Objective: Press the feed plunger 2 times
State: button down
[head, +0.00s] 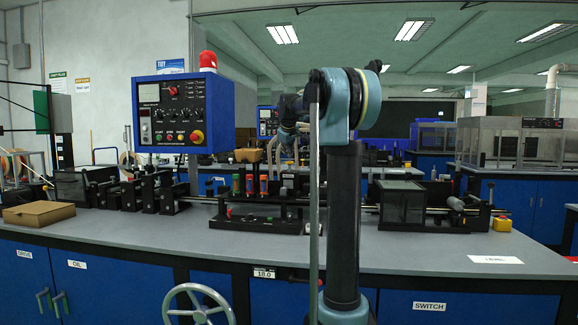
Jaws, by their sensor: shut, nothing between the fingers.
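My arm rises in front of the bench and bends away from me at a teal joint. My gripper (272,160) hangs beyond it, above the middle of the bench, small and partly hidden by my arm; its fingers are shut and empty. I cannot tell for certain which part is the feed plunger. From this view I cannot tell whether my gripper touches anything on the fixture.
A blue control box (181,113) with a red lamp stands at the left. A cardboard box (45,215) lies on the bench's left. A dark clear-sided case (402,204) and a yellow button box (502,224) are at the right. A handwheel (199,304) sticks out in front.

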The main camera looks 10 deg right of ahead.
jog(key=shift+r, duration=2.35)
notch_tip(320, 180, up, 4)
jog(key=shift+f, duration=0.15)
dwell(0.4)
jog(key=shift+f, duration=0.15)
jog(key=shift+f, duration=4.3)
